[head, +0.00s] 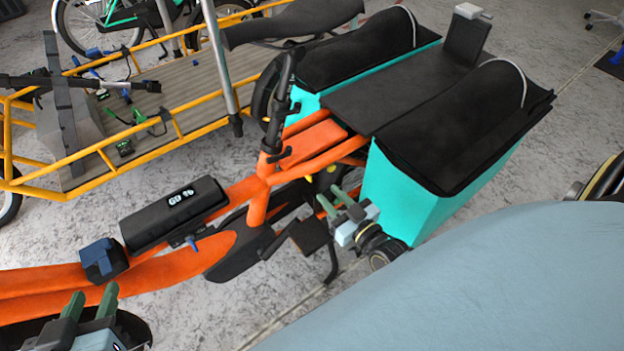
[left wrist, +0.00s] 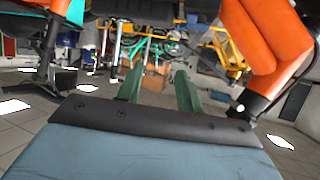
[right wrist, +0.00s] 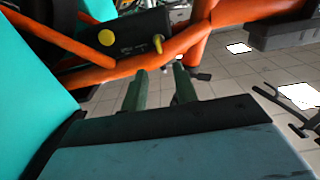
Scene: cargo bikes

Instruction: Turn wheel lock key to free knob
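In the right wrist view, a dark lock box sits on the orange bike frame, with a round yellow knob (right wrist: 105,37) on its face. A small dark and yellow piece that looks like the key (right wrist: 157,43) stands out at its right end. My right gripper (right wrist: 161,75) is open and empty, with its green fingers below the key and apart from it. In the head view my right gripper (head: 340,202) is beside the orange frame, in front of the teal pannier. The lock is mostly hidden there. My left gripper (head: 92,303) is open and empty at lower left.
The orange cargo bike (head: 265,195) carries teal panniers (head: 405,195) with black tops and a black battery (head: 174,214). A yellow-railed cargo bike (head: 110,160) stands behind. Open grey floor (head: 180,300) lies in front of the orange frame.

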